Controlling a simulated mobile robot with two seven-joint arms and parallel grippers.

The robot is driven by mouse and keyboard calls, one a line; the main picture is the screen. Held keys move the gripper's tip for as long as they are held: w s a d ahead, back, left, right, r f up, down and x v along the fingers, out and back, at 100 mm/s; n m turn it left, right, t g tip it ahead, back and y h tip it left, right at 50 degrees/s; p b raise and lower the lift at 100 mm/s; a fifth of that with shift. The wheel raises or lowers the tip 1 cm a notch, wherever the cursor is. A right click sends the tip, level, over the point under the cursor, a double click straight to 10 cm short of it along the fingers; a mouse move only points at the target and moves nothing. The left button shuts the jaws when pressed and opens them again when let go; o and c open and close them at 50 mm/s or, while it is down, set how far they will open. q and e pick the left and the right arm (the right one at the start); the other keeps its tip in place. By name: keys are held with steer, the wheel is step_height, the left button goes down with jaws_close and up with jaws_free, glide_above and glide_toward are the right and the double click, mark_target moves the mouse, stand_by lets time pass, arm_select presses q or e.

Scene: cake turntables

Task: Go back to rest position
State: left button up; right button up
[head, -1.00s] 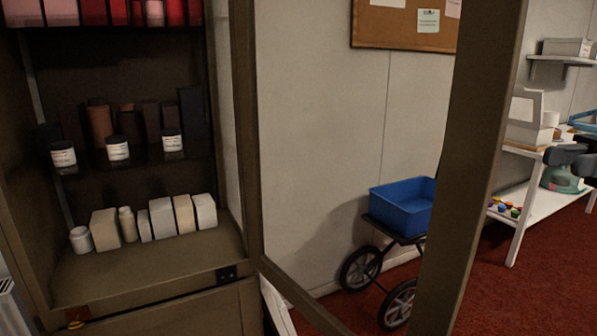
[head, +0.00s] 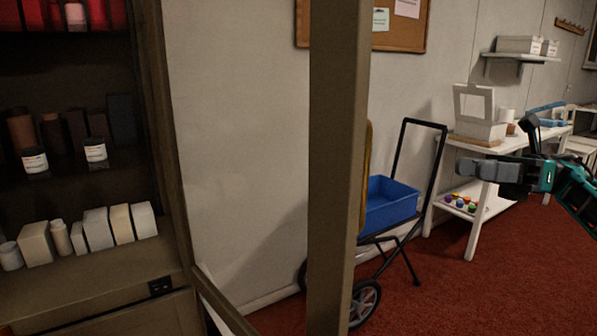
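My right gripper (head: 476,170) comes in from the right edge in the head view, in front of the white table. Its dark fingers point left, and I see no object in it. Whether the fingers are apart or together I cannot tell from this side. My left gripper is not in view.
An open cabinet (head: 90,287) with jars and boxes stands at the left. Its door frame (head: 333,190) crosses the middle. Behind it are a cart with a blue bin (head: 390,204) and a white table (head: 470,244). Red carpet (head: 530,285) is clear at the lower right.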

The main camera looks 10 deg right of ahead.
steer(key=w+a+f+m+t+h+p, duration=0.25)
steer(key=a+f+m+t, duration=0.6)
steer(key=m, duration=0.55)
steer(key=w+a+f+m+t+h+p, duration=0.25)
steer(key=a+f+m+t, duration=0.6)
steer(key=m, duration=0.45)
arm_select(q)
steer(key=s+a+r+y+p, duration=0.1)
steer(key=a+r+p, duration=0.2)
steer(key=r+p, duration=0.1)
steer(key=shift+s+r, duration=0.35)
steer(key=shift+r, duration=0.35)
arm_select(e)
steer(key=s+a+f+m+g+h, duration=0.1)
steer(key=s+f+m+g+h, duration=0.2)
steer(key=s+f+m+h, duration=0.3)
steer(key=s+a+f+m+g+h, duration=0.2)
steer(key=s+f+m+h, duration=0.4)
steer(key=s+f+m, duration=0.7)
steer(key=s+m+g, duration=0.1)
steer(key=m, duration=0.2)
steer(key=shift+s+a+h, duration=0.25)
steer(key=shift+s+h, duration=0.05)
steer(key=shift+s, duration=0.05)
steer(key=shift+w, duration=0.1)
